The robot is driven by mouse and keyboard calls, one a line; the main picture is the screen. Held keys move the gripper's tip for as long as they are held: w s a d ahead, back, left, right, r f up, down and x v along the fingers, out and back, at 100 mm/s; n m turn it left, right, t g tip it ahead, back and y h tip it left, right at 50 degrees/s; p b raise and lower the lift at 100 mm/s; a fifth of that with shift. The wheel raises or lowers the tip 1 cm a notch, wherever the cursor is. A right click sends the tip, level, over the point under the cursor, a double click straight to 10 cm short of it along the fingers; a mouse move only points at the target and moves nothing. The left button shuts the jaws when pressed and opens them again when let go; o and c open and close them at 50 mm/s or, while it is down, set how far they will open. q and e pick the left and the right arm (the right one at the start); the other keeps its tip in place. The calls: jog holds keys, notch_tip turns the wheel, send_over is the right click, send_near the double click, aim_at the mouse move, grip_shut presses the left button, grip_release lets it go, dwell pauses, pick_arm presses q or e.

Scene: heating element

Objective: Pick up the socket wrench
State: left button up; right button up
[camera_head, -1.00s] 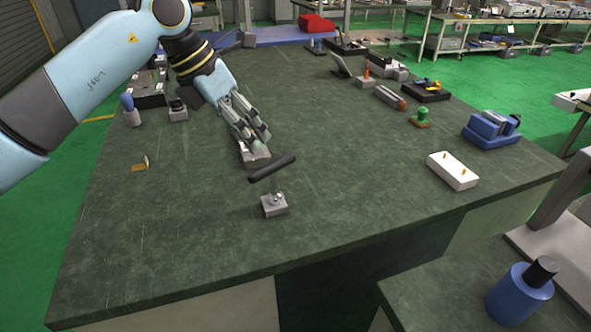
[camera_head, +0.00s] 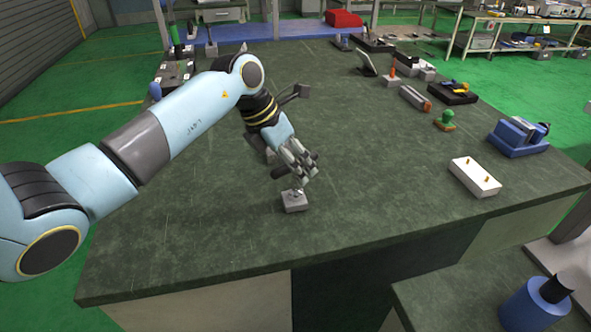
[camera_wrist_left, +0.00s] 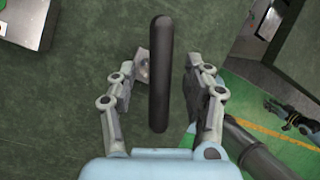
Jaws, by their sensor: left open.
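The socket wrench (camera_head: 279,172) has a black T-shaped handle and stands on a small grey block (camera_head: 294,202) near the table's front edge. My left gripper (camera_head: 307,177) is at the handle, with its fingers over the bar and hiding part of it. In the left wrist view, the black bar (camera_wrist_left: 160,75) runs lengthwise between the two spread fingers, with a gap on both sides. The grey block (camera_wrist_left: 142,66) shows partly behind the left finger. My left gripper is open and holds nothing.
A white block with two brass pegs (camera_head: 475,178), a blue vise-like device (camera_head: 517,138) and a green knob (camera_head: 446,120) stand to the right. A black tray (camera_head: 451,93) is farther back. The dark green tabletop (camera_head: 390,185) is clear just right of the wrench.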

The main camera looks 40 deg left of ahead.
pick_arm(q)
jog(key=shift+c, duration=0.3)
grip_shut()
